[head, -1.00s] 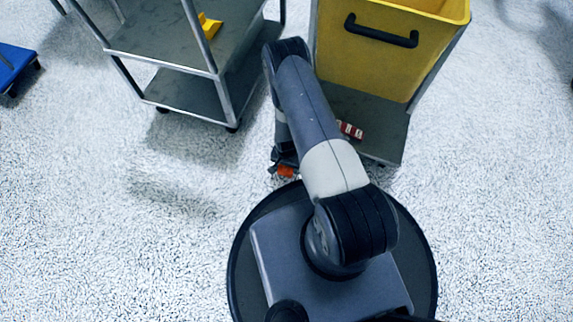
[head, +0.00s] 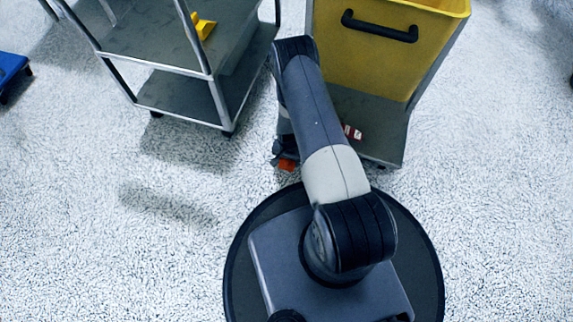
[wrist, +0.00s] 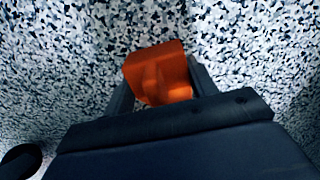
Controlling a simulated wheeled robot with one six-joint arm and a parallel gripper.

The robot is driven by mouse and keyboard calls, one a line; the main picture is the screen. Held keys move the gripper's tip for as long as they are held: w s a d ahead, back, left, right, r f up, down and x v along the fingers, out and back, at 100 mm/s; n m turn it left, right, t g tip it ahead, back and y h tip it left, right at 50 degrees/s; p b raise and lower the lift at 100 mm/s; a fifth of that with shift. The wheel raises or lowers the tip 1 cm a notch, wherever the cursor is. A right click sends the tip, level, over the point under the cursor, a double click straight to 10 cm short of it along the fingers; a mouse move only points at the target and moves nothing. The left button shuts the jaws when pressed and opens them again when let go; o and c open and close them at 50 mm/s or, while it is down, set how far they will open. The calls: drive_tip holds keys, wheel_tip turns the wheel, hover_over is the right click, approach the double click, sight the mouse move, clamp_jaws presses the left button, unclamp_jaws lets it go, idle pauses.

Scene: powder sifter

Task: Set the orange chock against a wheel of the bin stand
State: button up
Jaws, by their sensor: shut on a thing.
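The orange chock (wrist: 158,72) sits between the two fingers of my gripper (wrist: 160,90) in the wrist view, with speckled floor around it. My gripper is shut on it. In the head view the chock (head: 287,165) shows low near the floor, at the front left of the bin stand (head: 370,115). My arm hides most of the gripper there. The bin stand is a grey platform carrying a yellow bin with a black handle. Its front left wheel is hidden behind my arm. In the wrist view a dark round shape (wrist: 20,162), perhaps a wheel, shows at the lower left.
A grey metal cart (head: 185,95) with two shelves stands left of the bin stand, with a yellow object (head: 203,26) on top. A blue dolly (head: 10,68) is at the far left. A small red item (head: 352,132) lies on the stand's platform. Floor at the front left is clear.

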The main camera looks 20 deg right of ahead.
drive_tip(key=shift+w+d+r, duration=0.1)
drive_tip(key=shift+w+d, duration=0.4)
drive_tip(key=shift+w, duration=0.25)
drive_tip(key=shift+w+d+f, duration=0.1)
drive_tip(key=shift+w+d, duration=0.4)
drive_tip(key=shift+w, duration=0.25)
drive_tip(key=shift+w+d+r, duration=0.1)
drive_tip(key=shift+w+d, duration=0.4)
drive_tip(key=shift+w, duration=0.25)
drive_tip(key=o, duration=1.2)
drive_tip(key=r+p, duration=0.1)
drive_tip(key=r, duration=0.2)
drive_tip(key=r+p, duration=0.2)
drive_tip(key=r, duration=0.2)
drive_tip(key=r+p, duration=0.1)
drive_tip(key=r, duration=0.2)
drive_tip(key=shift+s+r+p, duration=0.25)
drive_tip(key=shift+r+p, duration=0.05)
drive_tip(key=shift+p, duration=0.1)
